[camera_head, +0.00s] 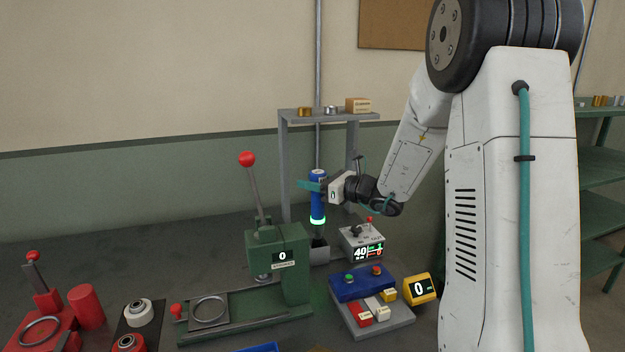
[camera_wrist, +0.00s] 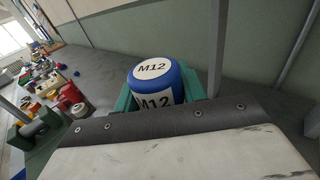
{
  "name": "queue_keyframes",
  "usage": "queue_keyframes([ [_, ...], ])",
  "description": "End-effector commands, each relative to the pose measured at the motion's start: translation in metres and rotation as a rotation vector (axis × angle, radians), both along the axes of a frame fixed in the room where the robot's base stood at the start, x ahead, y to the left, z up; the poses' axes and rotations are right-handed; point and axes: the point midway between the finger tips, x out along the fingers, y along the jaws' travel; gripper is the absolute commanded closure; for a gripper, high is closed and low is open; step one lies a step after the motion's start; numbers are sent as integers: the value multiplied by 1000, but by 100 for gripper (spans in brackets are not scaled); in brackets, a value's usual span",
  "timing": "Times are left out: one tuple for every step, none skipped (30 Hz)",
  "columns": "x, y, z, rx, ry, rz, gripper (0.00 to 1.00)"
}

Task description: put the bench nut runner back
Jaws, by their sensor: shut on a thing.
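The blue nut runner (camera_head: 317,205) stands upright in the head view, with a glowing green ring near its lower end and a dark tip below. Its blue top with white M12 labels shows in the wrist view (camera_wrist: 182,86). My gripper (camera_head: 316,185) is shut on its upper body, with teal fingers on both sides. A grey block holder (camera_head: 320,256) sits on the bench directly under the tip. I cannot tell whether the tip is above the holder or inside it.
A grey shelf frame (camera_head: 322,117) with small parts and a box stands around and behind the tool. A green lever press (camera_head: 284,262) is close on the left. A grey control box (camera_head: 355,236) and a button panel (camera_head: 365,287) are at the right and front.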

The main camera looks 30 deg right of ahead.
Motion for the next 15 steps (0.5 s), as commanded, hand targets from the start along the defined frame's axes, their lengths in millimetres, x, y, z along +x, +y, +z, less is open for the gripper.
queue_keyframes([
  [0, 0, -1, 0, -1, 0, 100],
  [0, 0, -2, 0, -1, 0, 100],
  [0, 0, -3, 0, -1, 0, 100],
  [0, 0, -4, 0, -1, 0, 100],
  [0, 0, -5, 0, -1, 0, 100],
  [0, 0, -6, 0, -1, 0, 100],
  [0, 0, -7, 0, -1, -1, 100],
  [0, 0, -8, 0, -1, -1, 100],
  [0, 0, -9, 0, -1, -1, 100],
  [0, 0, -10, 0, -1, -1, 100],
  [0, 0, -11, 0, -1, -1, 100],
  [0, 0, -12, 0, -1, -1, 100],
  [0, 0, -13, 0, -1, -1, 100],
  [0, 0, -14, 0, -1, -1, 100],
  [0, 0, -15, 0, -1, -1, 100],
])
